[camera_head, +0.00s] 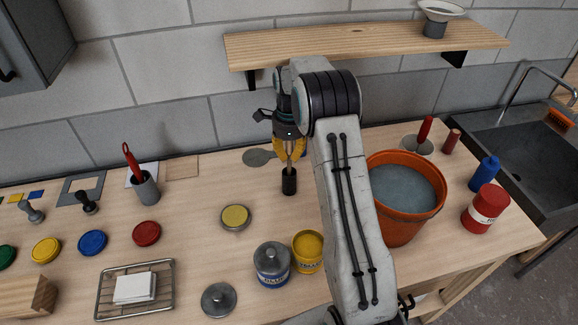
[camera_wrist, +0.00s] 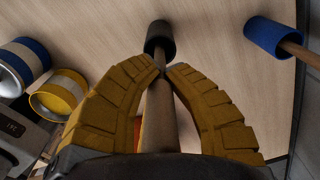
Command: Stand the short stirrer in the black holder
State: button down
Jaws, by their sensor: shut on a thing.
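My gripper (camera_head: 290,150) points down with its yellow fingers closed on the short stirrer, a thin wooden stick (camera_wrist: 160,115). The black holder (camera_head: 289,182) is a small dark cylinder standing upright on the worktop directly below my gripper. In the wrist view the black holder (camera_wrist: 160,38) lies in line with the stick, just beyond the fingertips. The stick is about upright, and its lower end meets the holder's top. I cannot tell how far inside it is, if at all.
A blue holder (camera_wrist: 272,38) with a wooden stick stands beside the black one, hidden in the head view. Blue-banded (camera_head: 272,265) and yellow (camera_head: 308,252) tins stand in front. An orange bucket (camera_head: 405,205) is on the right. A shelf (camera_head: 360,40) hangs above.

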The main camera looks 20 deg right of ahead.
aim_at(289, 165)
jog(key=shift+f+b, duration=1.35)
jog(key=shift+f, duration=0.55)
jog(key=shift+f, duration=0.15)
jog(key=c, duration=1.3)
grip_release()
jog(key=shift+c, duration=0.2)
